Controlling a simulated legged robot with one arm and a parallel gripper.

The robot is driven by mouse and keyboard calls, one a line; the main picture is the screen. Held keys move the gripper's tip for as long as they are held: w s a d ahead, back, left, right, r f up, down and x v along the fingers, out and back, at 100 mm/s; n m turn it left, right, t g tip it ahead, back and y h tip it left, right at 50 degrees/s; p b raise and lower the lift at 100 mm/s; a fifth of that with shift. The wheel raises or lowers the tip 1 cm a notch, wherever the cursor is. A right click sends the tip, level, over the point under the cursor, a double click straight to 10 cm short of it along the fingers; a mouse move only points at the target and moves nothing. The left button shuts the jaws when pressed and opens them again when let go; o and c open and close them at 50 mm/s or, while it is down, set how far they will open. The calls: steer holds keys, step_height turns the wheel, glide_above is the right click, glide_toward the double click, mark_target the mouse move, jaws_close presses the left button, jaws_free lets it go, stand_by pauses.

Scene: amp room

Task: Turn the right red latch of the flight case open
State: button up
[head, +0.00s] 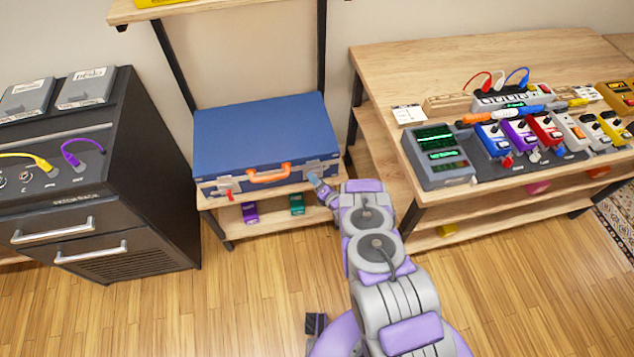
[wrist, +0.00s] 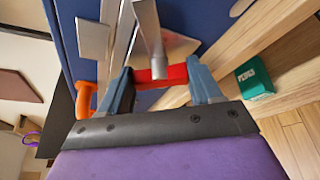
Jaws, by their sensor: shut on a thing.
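The blue flight case (head: 262,132) lies closed on a low wooden shelf, with an orange handle (head: 270,176) on its front; the handle also shows in the wrist view (wrist: 84,98). A red latch (head: 226,193) shows left of the handle. My gripper (head: 318,180) is at the right latch on the case front, which it hides in the head view. In the wrist view, the right red latch (wrist: 172,77) lies between the blue fingertips of my gripper (wrist: 160,82), which are shut on it. A metal part partly covers the latch there.
Purple (head: 250,212) and green (head: 297,204) boxes sit on the shelf below the case. A dark rack cabinet (head: 150,170) stands left. A wooden table (head: 400,60) with pedals and a grey device (head: 437,155) stands right. The floor in front is mostly clear.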

steer(key=shift+d+f+m, duration=0.1)
steer(key=shift+f+m, duration=0.05)
steer(key=shift+m, duration=0.25)
stand_by(0.3)
steer(key=o, duration=1.1)
steer(key=shift+c, duration=0.2)
steer(key=p+v, duration=0.3)
steer(key=v, duration=1.4)
steer(key=shift+d, duration=0.2)
steer(key=shift+s+f, duration=0.1)
steer(key=shift+s, duration=0.05)
steer(key=shift+c, duration=0.3)
